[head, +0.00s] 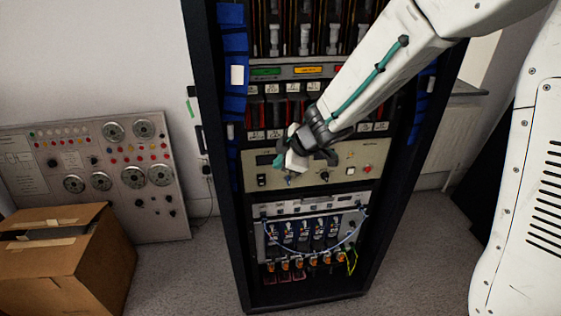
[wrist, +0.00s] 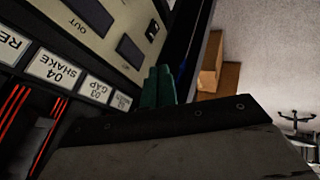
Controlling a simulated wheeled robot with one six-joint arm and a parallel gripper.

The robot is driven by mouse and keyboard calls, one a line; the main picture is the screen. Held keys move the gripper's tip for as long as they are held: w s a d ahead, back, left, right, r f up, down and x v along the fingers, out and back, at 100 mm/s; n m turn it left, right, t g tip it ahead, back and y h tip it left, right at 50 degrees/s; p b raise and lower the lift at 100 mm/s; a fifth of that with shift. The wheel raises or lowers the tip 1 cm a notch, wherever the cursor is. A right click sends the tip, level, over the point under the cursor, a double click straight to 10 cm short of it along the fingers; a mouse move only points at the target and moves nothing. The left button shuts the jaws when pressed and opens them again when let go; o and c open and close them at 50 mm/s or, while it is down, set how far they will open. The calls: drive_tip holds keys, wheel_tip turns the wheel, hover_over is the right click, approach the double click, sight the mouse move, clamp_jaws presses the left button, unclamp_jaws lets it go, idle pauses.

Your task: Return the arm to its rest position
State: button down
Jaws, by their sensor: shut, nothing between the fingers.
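My gripper (head: 284,163) is at the end of my white arm, which reaches in from the upper right in the head view. It is in front of the beige control panel (head: 345,158) of the black equipment rack (head: 233,215). In the wrist view, the green fingertips (wrist: 158,87) lie close together with nothing between them. The panel (wrist: 105,30) and labels such as "04 SHAKE" (wrist: 54,69) show beside them, upside down. My gripper and forearm hide part of the panel and the row above it. I cannot tell whether the fingertips touch the panel.
A grey panel with dials (head: 100,165) leans against the wall at left. Blue cables (head: 330,245) cross the lower rack. Carpet (head: 190,275) is clear between box and rack.

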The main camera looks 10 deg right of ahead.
drive_tip(key=d+r+m+t+h, duration=0.15)
drive_tip(key=d+m+h, duration=0.3)
drive_tip(key=d, duration=0.45)
drive_tip(key=s+d+r+m+g+h, duration=0.3)
drive_tip(key=s+d+r+m+h, duration=0.25)
drive_tip(key=s+d, duration=0.45)
drive_tip(key=s+a+r+m+g+y, duration=0.1)
drive_tip(key=s+r+m+y, duration=0.1)
drive_tip(key=s, duration=0.9)
drive_tip(key=s+a+r+m+g+y, duration=0.1)
drive_tip(key=s+r+m+g+y, duration=0.1)
drive_tip(key=s, duration=0.9)
wheel_tip(320, 180, up, 2)
drive_tip(key=m+y, duration=0.1)
drive_tip(key=m, duration=0.1)
drive_tip(key=shift+s+r+m, duration=0.2)
drive_tip(key=shift+s+m, duration=0.1)
drive_tip(key=shift+s, duration=0.1)
